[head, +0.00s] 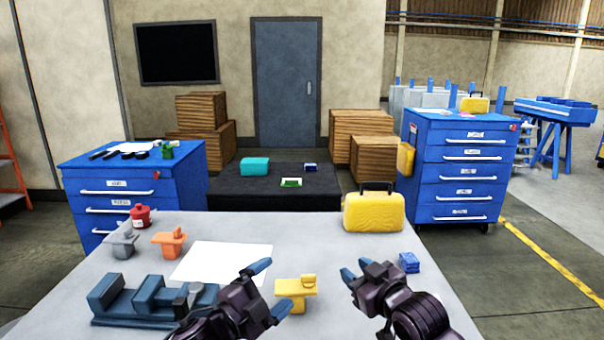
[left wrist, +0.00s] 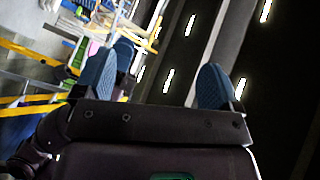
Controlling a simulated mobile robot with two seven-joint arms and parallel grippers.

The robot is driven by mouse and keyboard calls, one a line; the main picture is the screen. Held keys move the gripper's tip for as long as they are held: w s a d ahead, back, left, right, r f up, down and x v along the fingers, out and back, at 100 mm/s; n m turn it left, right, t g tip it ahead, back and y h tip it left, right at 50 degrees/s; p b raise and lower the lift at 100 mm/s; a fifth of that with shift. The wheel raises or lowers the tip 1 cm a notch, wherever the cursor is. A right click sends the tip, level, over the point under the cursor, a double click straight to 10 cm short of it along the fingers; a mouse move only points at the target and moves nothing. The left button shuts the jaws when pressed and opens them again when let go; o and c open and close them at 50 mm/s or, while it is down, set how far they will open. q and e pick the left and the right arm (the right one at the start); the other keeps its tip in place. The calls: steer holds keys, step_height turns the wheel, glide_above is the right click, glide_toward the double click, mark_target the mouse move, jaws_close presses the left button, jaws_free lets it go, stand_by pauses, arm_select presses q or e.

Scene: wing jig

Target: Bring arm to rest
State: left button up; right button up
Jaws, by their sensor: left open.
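My left gripper (head: 273,288) is in the lower middle of the head view, over the front of the table, with its blue fingertips apart. The left wrist view also shows its two fingers (left wrist: 158,90) spread wide with nothing between them. My right gripper (head: 356,270) is to the right, its fingertips pointing up and left. I cannot tell whether its fingers are open, and I see nothing held there. A yellow bracket-like part (head: 294,291) is between the two grippers in the picture, just right of the left fingertips.
The grey table (head: 330,250) holds a blue vise (head: 150,300), grey and orange parts (head: 168,242), a red container (head: 140,216), white paper (head: 222,262), a yellow case (head: 373,212) and a small blue block (head: 409,262). Blue drawer cabinets (head: 460,165) stand beyond. The table's middle is fairly clear.

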arm_select(q)
steer(key=s+a+f+n+y, duration=0.9)
steer(key=s+a+f+n, duration=0.3)
steer(key=a+f+n, duration=0.4)
steer(key=s+a+f+n+g+y, duration=0.1)
steer(key=s+a+f, duration=0.1)
steer(key=s+f, duration=0.4)
steer(key=s+a+f+n+g+y, duration=0.2)
steer(key=s+f, duration=0.3)
steer(key=s, duration=0.6)
steer(key=shift+s+a+f, duration=0.2)
steer(key=shift+a+f, duration=0.2)
steer(key=shift+a, duration=0.4)
arm_select(e)
steer(key=s+d+f+m+g+h, duration=0.1)
steer(key=s+d+f+m+h, duration=0.1)
steer(key=s+d+f, duration=0.3)
steer(key=s+d+f+m+g+h, duration=0.1)
steer(key=s+d+f, duration=0.4)
steer(key=s+f, duration=0.8)
steer(key=s+d+f+m+g+h, duration=0.1)
steer(key=s+d+f+m+h, duration=0.2)
steer(key=s+d+f, duration=0.3)
steer(key=s+f+h, duration=0.1)
steer(key=s+f, duration=0.3)
steer(key=s, duration=0.5)
steer(key=shift+s+m+g, duration=0.15)
steer(key=shift+m+g, duration=0.15)
steer(key=shift+m, duration=0.1)
